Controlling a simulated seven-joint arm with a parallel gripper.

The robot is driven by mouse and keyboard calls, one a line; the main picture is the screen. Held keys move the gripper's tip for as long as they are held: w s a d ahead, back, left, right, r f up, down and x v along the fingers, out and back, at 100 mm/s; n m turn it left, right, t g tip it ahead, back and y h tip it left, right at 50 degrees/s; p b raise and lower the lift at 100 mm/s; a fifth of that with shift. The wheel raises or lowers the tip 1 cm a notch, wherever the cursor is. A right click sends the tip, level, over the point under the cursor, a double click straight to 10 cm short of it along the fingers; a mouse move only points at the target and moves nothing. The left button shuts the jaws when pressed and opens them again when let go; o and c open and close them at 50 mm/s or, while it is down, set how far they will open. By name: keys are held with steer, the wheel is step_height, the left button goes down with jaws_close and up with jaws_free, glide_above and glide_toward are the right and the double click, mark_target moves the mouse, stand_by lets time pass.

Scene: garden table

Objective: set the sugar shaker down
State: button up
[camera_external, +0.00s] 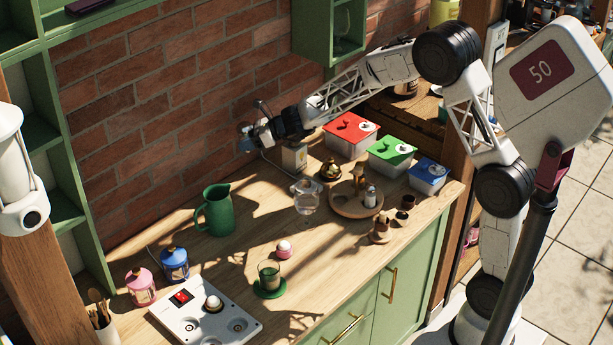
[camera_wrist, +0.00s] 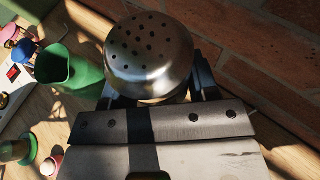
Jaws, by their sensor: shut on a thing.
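The sugar shaker (camera_wrist: 150,55) has a shiny metal top with dark holes. In the wrist view it sits between the two fingers of my gripper (camera_wrist: 155,88), which is shut on it. Its lower part is hidden in that view. In the external view my gripper (camera_external: 257,138) is held out over the back of the wooden counter (camera_external: 330,253), close to the brick wall. I cannot clearly make out the held shaker there.
A green jug (camera_external: 215,212) stands on the counter in front of my gripper. A pale box (camera_external: 294,158) is just right of it. A round wooden tray (camera_external: 343,208) holds small items. Lidded tubs, including a red-lidded one (camera_external: 349,137), stand at the right. Bare wood lies around the jug.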

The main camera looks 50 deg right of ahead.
steer(key=s+d+r+n+g+y, duration=0.1)
steer(key=s+r+n+g, duration=0.15)
steer(key=s, duration=1.95)
steer(key=s+r+n+g+y, duration=0.1)
steer(key=s+r+y, duration=0.15)
steer(key=s, duration=1.95)
steer(key=s+a+f+n+g, duration=0.1)
steer(key=s+f, duration=0.2)
steer(key=s, duration=0.6)
steer(key=s+a+f+n, duration=0.1)
steer(key=s+f, duration=0.2)
steer(key=s, duration=0.5)
step_height(320, 180, down, 10)
steer(key=shift+d+r, duration=0.2)
steer(key=shift+r, duration=0.05)
steer(key=shift+m, duration=0.25)
steer(key=shift+w+a+g, duration=0.1)
steer(key=shift+w+g, duration=0.05)
steer(key=shift+g, duration=0.2)
steer(key=shift+w+a+f, duration=0.25)
steer(key=shift+w+a, duration=0.65)
steer(key=shift+w, duration=1.55)
steer(key=shift+w+a+f, duration=0.25)
steer(key=shift+w+a, duration=0.7)
steer(key=shift+w, duration=1.45)
steer(key=shift+w+a+f, duration=0.25)
steer(key=shift+w+a, duration=0.65)
steer(key=shift+w, duration=1.55)
